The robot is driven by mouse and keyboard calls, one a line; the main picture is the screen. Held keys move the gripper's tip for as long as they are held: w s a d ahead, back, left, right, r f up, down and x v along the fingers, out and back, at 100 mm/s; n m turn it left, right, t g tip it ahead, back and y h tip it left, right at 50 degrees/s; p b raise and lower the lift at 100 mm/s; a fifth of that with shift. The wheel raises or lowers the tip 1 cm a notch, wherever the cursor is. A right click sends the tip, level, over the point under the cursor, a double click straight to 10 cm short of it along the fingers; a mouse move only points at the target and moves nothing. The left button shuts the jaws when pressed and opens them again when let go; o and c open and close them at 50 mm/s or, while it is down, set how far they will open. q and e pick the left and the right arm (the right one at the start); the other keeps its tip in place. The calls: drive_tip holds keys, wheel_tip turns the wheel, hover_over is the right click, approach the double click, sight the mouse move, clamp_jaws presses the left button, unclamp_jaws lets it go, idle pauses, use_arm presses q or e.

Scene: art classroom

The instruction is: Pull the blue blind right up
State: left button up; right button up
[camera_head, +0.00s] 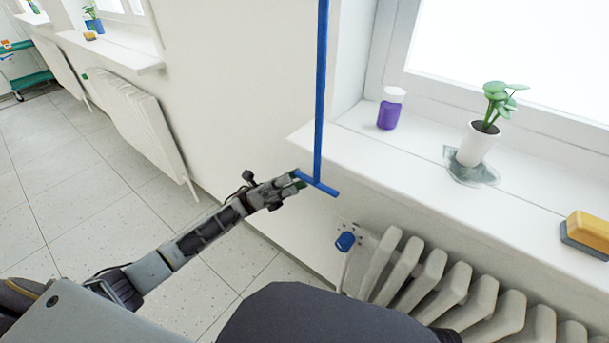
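A blue rod (321,90) hangs down in front of the wall beside the window and ends in a blue crossbar handle (322,186). The blue blind itself is not in view. My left gripper (296,180) is at the left end of the crossbar, its fingertips close around or against that end. I cannot tell whether the fingers are closed on the bar or only beside it. My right gripper is not in view.
The white windowsill (400,165) carries a purple jar (389,112), a potted plant (477,143) on a grey-green patch and a yellow sponge-like block (588,231). A white radiator (440,285) with a blue valve knob (345,241) stands below. The tiled floor at left is open.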

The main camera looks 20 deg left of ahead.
sight(304, 175)
use_arm(q)
drive_tip(key=shift+x, duration=2.5)
clamp_jaws()
